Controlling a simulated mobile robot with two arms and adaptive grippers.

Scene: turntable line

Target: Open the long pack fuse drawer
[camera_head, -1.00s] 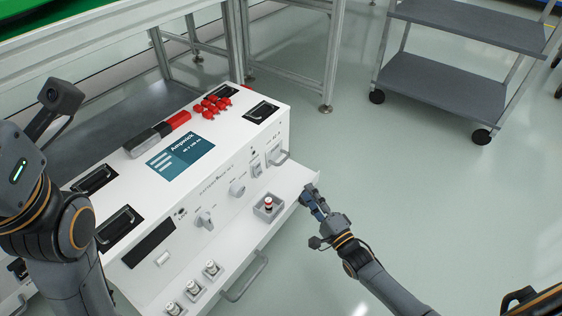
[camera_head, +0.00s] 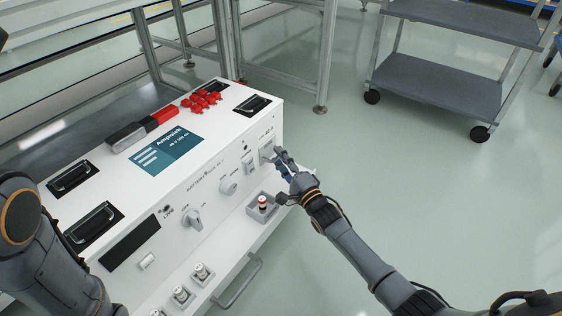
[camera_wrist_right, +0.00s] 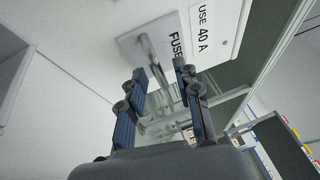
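The fuse drawer shows in the right wrist view as a white front panel (camera_wrist_right: 180,38) marked "FUSE", with a grey bar handle (camera_wrist_right: 152,58). Beside it is a "USE 40 A" label (camera_wrist_right: 203,17). In the head view the drawer is at the right end of the white battery unit's front (camera_head: 225,162), largely hidden by my gripper; it looks closed. My right gripper (camera_head: 281,160) is at the handle. In the wrist view its fingers (camera_wrist_right: 160,75) are apart, one on each side of the handle; I cannot tell whether they touch it. My left gripper is out of view.
A white shelf with a socket (camera_head: 263,207) holding a red-topped fuse and several other fuses juts out below the front. Knobs (camera_head: 192,220) and a switch line the panel. A grey cart (camera_head: 430,85) stands back right; the floor between is clear.

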